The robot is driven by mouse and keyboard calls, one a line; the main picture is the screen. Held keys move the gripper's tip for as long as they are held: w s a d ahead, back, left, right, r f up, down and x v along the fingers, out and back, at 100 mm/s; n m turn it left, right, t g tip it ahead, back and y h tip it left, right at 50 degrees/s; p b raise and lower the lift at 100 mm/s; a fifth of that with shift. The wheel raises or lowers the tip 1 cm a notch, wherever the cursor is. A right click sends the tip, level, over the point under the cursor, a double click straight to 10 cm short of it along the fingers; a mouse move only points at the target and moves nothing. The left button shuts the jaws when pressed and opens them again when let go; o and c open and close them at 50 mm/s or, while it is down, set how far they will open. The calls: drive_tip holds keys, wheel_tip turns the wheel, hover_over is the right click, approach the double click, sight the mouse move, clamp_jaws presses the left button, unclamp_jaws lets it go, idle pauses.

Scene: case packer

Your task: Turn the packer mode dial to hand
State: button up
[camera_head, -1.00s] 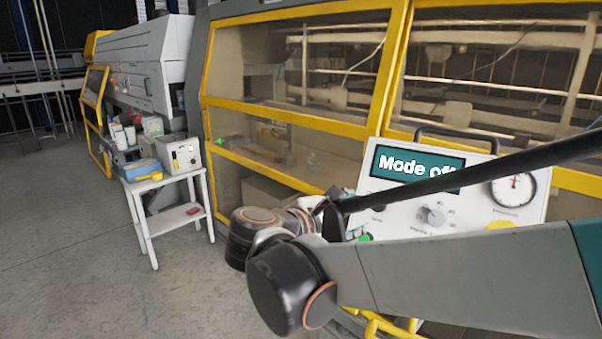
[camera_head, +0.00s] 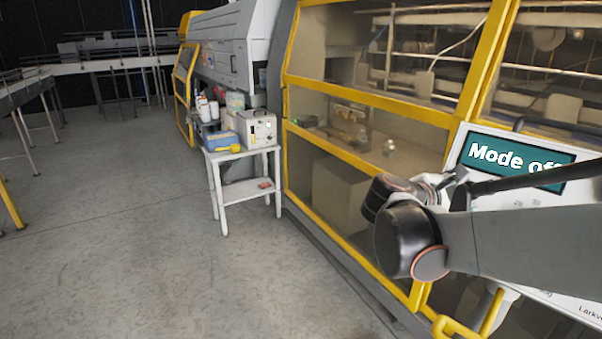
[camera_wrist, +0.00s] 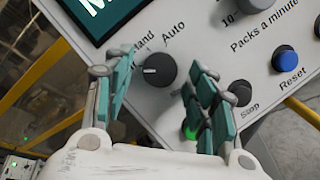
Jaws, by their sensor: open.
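The mode dial (camera_wrist: 158,70) is a round dark knob on the pale control panel (camera_wrist: 191,38) in the wrist view. Its white mark points left, toward my left finger. The labels "Hand" and "Auto" are printed above it, with "Hand" partly covered. My gripper (camera_wrist: 162,64) is open, with one teal finger on each side of the dial. I cannot tell whether either finger touches it. The teal display (camera_head: 510,160) reads "Mode off" in the head view, partly covered by my arm. The dial is hidden there.
A blue Reset button (camera_wrist: 284,59), a packs-a-minute knob (camera_wrist: 250,5) and a lit green button (camera_wrist: 190,132) are near the dial. Yellow-framed guards (camera_head: 390,103) stand behind the panel. A white side table (camera_head: 246,196) stands left, with open floor beside it.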

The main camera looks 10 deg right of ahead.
drive_tip(key=c, duration=1)
drive_tip(key=shift+c, duration=0.2)
drive_tip(key=shift+w+m, duration=0.1)
drive_tip(key=shift+m, duration=0.2)
drive_tip(key=shift+c, duration=0.2)
drive_tip(key=shift+o, duration=0.2)
drive_tip(key=m+p, duration=0.1)
drive_tip(key=m+g+p, duration=0.1)
drive_tip(key=m, duration=0.1)
drive_tip(key=m+g+p, duration=0.1)
drive_tip(key=m, duration=0.1)
drive_tip(key=shift+w+r+y, duration=0.15)
drive_tip(key=shift+r+y, duration=0.1)
drive_tip(key=shift+y, duration=0.15)
drive_tip(key=m+p, duration=0.1)
drive_tip(key=m, duration=0.2)
drive_tip(key=shift+r+m+g+y+p, duration=0.1)
drive_tip(key=shift+m+g+y+p, duration=0.2)
drive_tip(key=shift+m+y, duration=0.1)
drive_tip(key=shift+c, duration=0.2)
drive_tip(key=shift+o, duration=0.2)
drive_tip(key=shift+m, duration=0.5)
